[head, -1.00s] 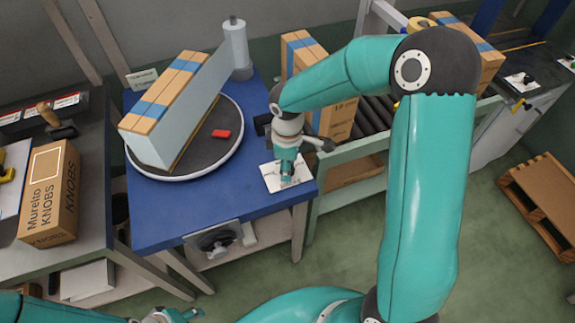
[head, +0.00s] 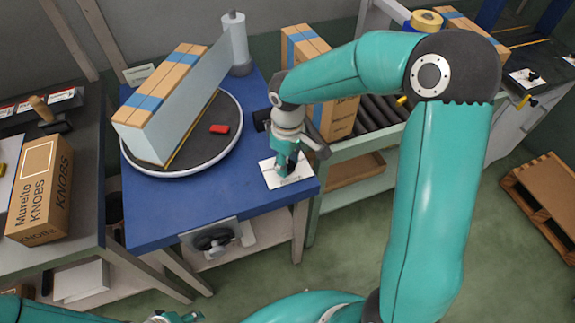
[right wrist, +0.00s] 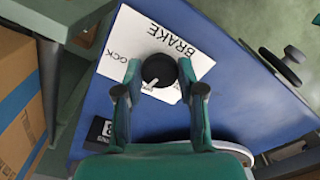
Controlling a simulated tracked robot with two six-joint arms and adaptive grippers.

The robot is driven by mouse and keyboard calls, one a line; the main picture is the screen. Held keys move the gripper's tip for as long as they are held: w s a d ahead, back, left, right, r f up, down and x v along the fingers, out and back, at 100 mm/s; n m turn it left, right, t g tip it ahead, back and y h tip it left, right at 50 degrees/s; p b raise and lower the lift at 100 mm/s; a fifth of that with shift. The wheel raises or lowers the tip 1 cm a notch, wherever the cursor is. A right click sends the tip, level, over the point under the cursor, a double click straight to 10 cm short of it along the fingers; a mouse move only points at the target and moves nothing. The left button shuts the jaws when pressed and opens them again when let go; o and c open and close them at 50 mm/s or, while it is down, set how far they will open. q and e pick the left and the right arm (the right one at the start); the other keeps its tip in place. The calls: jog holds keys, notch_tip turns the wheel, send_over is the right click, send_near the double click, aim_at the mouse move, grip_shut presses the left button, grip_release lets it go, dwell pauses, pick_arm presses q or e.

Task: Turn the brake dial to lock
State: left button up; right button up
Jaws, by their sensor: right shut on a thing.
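The brake dial (right wrist: 158,68) is a round black knob with a white pointer mark, on a white plate (right wrist: 128,38) labelled BRAKE. The pointer points to the lower left in the right wrist view. The word LOCK is partly covered at the plate's left. In the head view the plate (head: 270,178) lies on the blue table's front right corner, and the dial is hidden. My right gripper (head: 284,172) is over it; in the wrist view its fingers (right wrist: 160,74) are shut on the dial from both sides. My left gripper (head: 178,317) shows only partly at the bottom edge.
The blue table (head: 165,220) carries a round turntable (head: 215,150) with a long box, a grey panel and a red piece. A roller conveyor (head: 375,125) with boxes stands to the right. A KNOBS carton (head: 40,190) stands on the left bench.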

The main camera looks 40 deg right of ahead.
aim_at(288, 165)
jog(key=m+b, duration=0.2)
jog(key=m, duration=0.3)
jog(key=shift+m+b, duration=0.3)
jog(key=shift+r+m+b, duration=0.1)
jog(key=shift+m+b, duration=0.65)
jog(key=shift+m, duration=1.35)
jog(key=o, duration=1.1)
jog(key=shift+o, duration=0.2)
jog(key=shift+r, duration=0.1)
notch_tip(288, 165, up, 12)
jog(key=shift+f, duration=0.2)
